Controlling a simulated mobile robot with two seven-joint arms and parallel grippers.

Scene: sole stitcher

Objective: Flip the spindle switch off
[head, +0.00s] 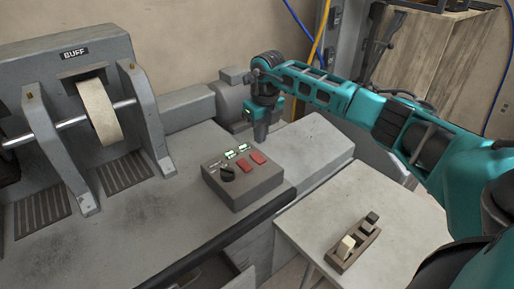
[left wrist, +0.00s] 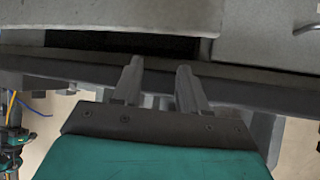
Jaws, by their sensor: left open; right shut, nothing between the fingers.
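A grey control box (head: 243,190) sits on the machine's bench top. Its sloped face carries a black knob (head: 227,174), a small lever at its upper left, two lit green indicators (head: 237,152) and two red switches (head: 251,163). The labels are too small to read, so I cannot tell which one is the spindle switch. My right gripper (head: 261,138) points down just behind the box, shut and empty, apart from the controls. My left gripper (left wrist: 157,72) is open and empty in the left wrist view, close to a grey machine edge; it is not in the head view.
A buffing wheel (head: 100,112) stands between grey brackets at the left, under a BUFF sign (head: 74,53). A side table (head: 390,225) at the lower right holds a small wooden rack (head: 355,246) with brushes or similar tools. The bench in front of the wheel is clear.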

